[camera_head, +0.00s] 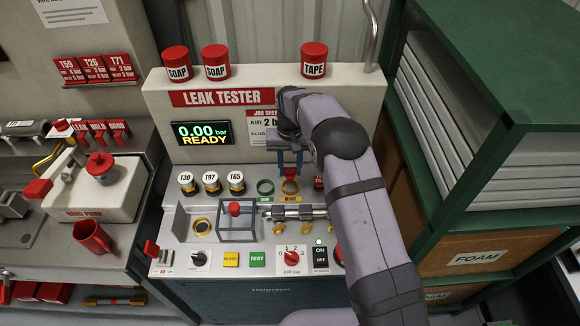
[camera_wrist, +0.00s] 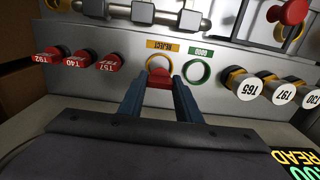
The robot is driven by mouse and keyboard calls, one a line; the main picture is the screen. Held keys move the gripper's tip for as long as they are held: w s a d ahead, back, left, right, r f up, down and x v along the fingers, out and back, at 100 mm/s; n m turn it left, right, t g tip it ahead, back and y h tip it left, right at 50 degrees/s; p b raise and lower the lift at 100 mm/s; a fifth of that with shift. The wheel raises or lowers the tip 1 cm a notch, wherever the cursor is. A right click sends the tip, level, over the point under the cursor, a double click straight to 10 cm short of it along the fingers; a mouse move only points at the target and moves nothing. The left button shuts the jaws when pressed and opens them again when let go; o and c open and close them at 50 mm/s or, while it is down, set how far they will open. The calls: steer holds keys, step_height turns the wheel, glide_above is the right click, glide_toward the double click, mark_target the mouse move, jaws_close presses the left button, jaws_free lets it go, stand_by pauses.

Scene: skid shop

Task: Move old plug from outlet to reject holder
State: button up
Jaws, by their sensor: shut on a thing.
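My gripper (camera_head: 290,170) is shut on a red plug (camera_wrist: 160,83), seen between its two blue fingers in the wrist view. The plug is right at the yellow-orange ring of the reject holder (camera_wrist: 158,63), under the yellow REJECT label (camera_wrist: 162,45). I cannot tell whether the plug touches the ring or is inside it. The holder also shows in the head view (camera_head: 290,188), just below my fingertips. The metal pipe piece (camera_head: 295,212) lies in front of the holder. Which opening is the outlet is not clear.
A green ring marked GOOD (camera_wrist: 196,71) sits beside the reject ring. Labelled plugs T30, T97 and T65 (camera_head: 237,183) stand on one side, red-capped ones (camera_wrist: 110,61) on the other. A wire cage (camera_head: 236,222) is nearby. A green shelf (camera_head: 460,165) stands close on the right.

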mark_target(290, 174)
steer(key=shift+f+b, duration=1.1)
steer(key=shift+f, duration=1.05)
stand_by(2.0)
steer(key=o, duration=1.1)
steer(key=o, duration=0.6)
steer(key=shift+c, duration=0.2)
steer(key=shift+r, duration=0.3)
steer(key=shift+r+p, duration=0.35)
steer(key=shift+p, duration=0.1)
steer(key=shift+r+p, duration=0.65)
steer(key=shift+r, duration=0.3)
